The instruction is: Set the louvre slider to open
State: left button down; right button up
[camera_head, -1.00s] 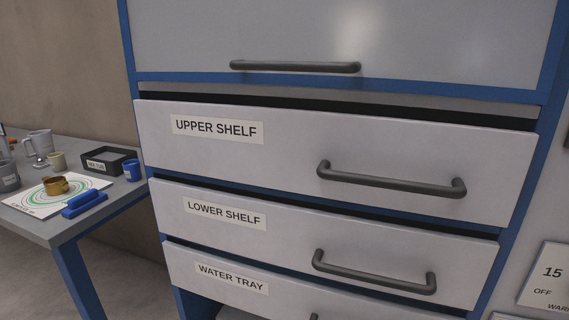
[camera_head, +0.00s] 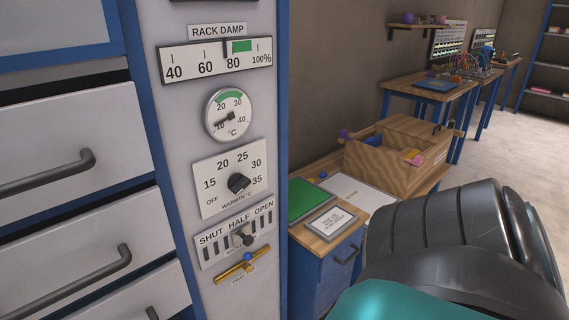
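The louvre slider panel (camera_head: 208,253) is on the lower part of the grey cabinet front. It is a pale plate marked SHUT, HALF and OPEN from left to right, with a row of dark slots. The slider knob (camera_head: 241,238) is small and sits roughly under HALF, short of the OPEN end. Nothing touches it. A dark link and a teal part of my arm fill the lower right, but neither gripper shows.
Above the panel are a warmth dial (camera_head: 239,184), a thermometer (camera_head: 229,115) and a rack damp scale (camera_head: 216,61). Drawers with bar handles (camera_head: 66,270) stand left. A bench with a wooden crate (camera_head: 386,168) stands right.

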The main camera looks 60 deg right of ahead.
aim_at(243, 235)
jog(key=z, duration=1.6)
jog(key=i+j+u, duration=0.15)
jog(key=i+u, duration=0.2)
jog(key=k, duration=0.05)
